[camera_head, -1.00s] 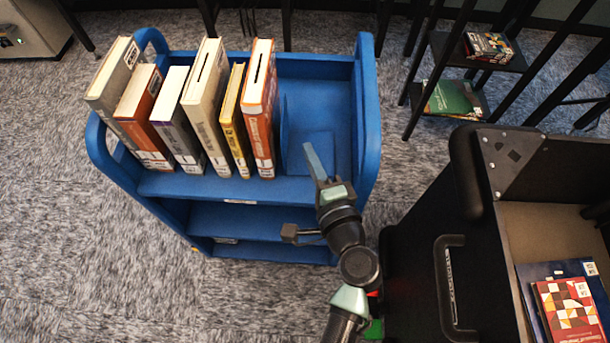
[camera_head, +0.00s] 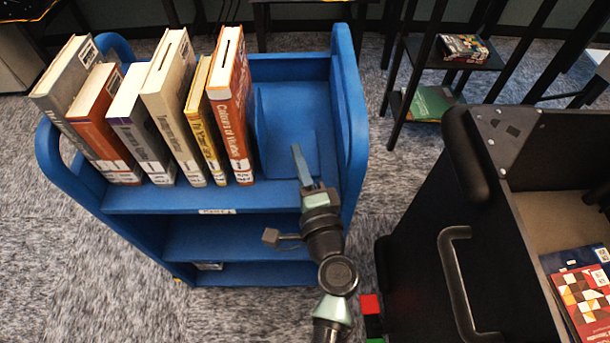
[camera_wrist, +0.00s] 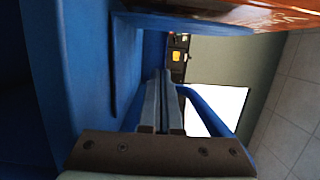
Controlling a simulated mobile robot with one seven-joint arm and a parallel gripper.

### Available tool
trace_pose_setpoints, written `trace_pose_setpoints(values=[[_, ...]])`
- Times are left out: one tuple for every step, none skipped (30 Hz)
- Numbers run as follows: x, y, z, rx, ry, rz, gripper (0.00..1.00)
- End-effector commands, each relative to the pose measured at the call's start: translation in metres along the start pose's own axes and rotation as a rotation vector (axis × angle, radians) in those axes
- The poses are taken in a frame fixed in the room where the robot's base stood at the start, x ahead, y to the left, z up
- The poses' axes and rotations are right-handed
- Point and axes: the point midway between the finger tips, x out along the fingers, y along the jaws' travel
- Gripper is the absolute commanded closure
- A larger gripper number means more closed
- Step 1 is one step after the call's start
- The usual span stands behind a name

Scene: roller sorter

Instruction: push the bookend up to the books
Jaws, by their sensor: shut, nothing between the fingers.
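The blue bookend (camera_head: 262,128) stands on the top shelf of the blue cart, just right of the row of books. Its upright plate is close to the last, orange-red book (camera_head: 230,105); I cannot tell if they touch. Its flat base lies to the right on the shelf. My gripper (camera_head: 298,152) is shut and empty, over the base side of the bookend, right of the upright plate. In the wrist view my shut fingers (camera_wrist: 162,78) point past the bookend's plate (camera_wrist: 185,24), with a visible gap between them. The orange-red book (camera_wrist: 265,14) shows beyond the plate.
Several books lean leftward in the row, with a grey one (camera_head: 68,85) at the far left. The cart's right end panel (camera_head: 350,110) rises close to my gripper. A black bin (camera_head: 420,250) with books stands at the right. The shelf right of the bookend is bare.

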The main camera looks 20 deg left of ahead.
Motion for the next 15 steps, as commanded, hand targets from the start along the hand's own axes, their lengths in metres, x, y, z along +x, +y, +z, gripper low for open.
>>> trace_pose_setpoints(values=[[0.012,-0.001,0.001,0.0,-0.003,-0.002,1.0],[0.017,-0.001,0.001,0.0,-0.002,-0.002,1.0],[0.024,-0.001,0.001,0.0,-0.002,-0.002,1.0],[0.023,0.0,0.009,0.001,-0.006,0.002,1.0],[0.024,0.0,0.015,0.0,-0.006,0.002,1.0],[0.024,0.0,0.021,0.0,-0.005,0.002,1.0],[0.025,0.0,0.024,0.0,-0.004,0.002,1.0],[0.026,0.0,0.027,0.001,-0.004,0.002,1.0],[0.027,0.0,0.031,0.001,-0.003,0.001,1.0],[0.027,0.0,0.033,0.001,-0.003,0.001,1.0],[0.028,0.0,0.035,0.001,-0.003,0.001,1.0],[0.028,0.0,0.037,0.001,-0.002,0.001,1.0],[0.029,0.0,0.038,0.001,-0.001,0.001,1.0],[0.029,0.0,0.038,0.001,0.0,0.001,1.0],[0.029,0.0,0.039,0.001,0.0,0.001,1.0]])
